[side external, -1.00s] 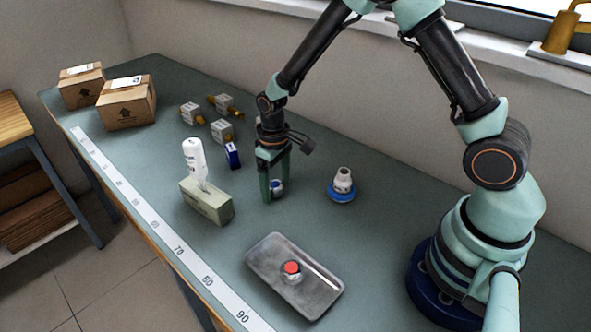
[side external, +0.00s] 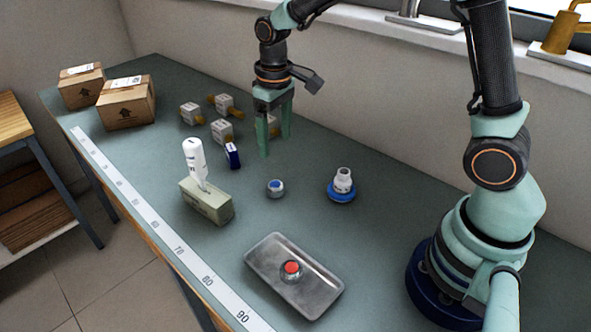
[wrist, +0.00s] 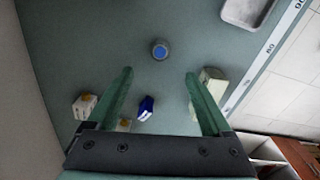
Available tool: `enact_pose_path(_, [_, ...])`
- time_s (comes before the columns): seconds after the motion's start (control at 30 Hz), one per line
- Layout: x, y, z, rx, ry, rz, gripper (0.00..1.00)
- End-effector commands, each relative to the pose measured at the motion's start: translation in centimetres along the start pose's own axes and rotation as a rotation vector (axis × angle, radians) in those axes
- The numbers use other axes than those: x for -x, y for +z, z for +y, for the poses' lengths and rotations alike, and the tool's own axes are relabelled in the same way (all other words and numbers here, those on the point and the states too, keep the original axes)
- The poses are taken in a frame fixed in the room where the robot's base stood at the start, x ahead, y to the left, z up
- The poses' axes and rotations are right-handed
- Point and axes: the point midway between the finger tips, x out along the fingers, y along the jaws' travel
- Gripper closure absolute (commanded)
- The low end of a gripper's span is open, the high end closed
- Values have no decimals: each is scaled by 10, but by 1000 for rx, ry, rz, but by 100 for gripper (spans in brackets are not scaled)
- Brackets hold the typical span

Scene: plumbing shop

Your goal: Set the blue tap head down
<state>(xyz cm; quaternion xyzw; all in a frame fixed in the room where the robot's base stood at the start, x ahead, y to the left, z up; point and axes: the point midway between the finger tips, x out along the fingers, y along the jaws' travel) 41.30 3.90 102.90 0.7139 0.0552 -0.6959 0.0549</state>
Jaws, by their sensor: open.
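The blue tap head (side external: 275,187), a small round piece with a blue top and a pale metal rim, stands on the bench between the tissue box and the white-and-blue fitting. It also shows in the wrist view (wrist: 160,51), ahead of the fingertips. My gripper (side external: 275,146) is open and empty, raised above the bench behind the tap head and clear of it. In the wrist view its two green fingers (wrist: 158,73) are spread wide with nothing between the tips. A red-topped tap head (side external: 291,268) sits in the metal tray (side external: 262,281).
A white fitting on a blue base (side external: 342,188) stands right of the tap head. A tissue box (side external: 206,203), a white bottle (side external: 194,160), a small blue box (side external: 232,155) and several pale boxed valves (side external: 222,131) are to the left. Cartons (side external: 126,106) stand at the far left.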

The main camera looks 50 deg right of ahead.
Motion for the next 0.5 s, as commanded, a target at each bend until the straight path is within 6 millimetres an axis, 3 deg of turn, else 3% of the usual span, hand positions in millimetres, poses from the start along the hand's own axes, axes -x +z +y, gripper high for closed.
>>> enact_pose_path(0.3, [73, 45, 11, -60, 14, 185, 16])
enact_pose_path(0.5, [102, 83, 15, -101, 24, 305, 16])
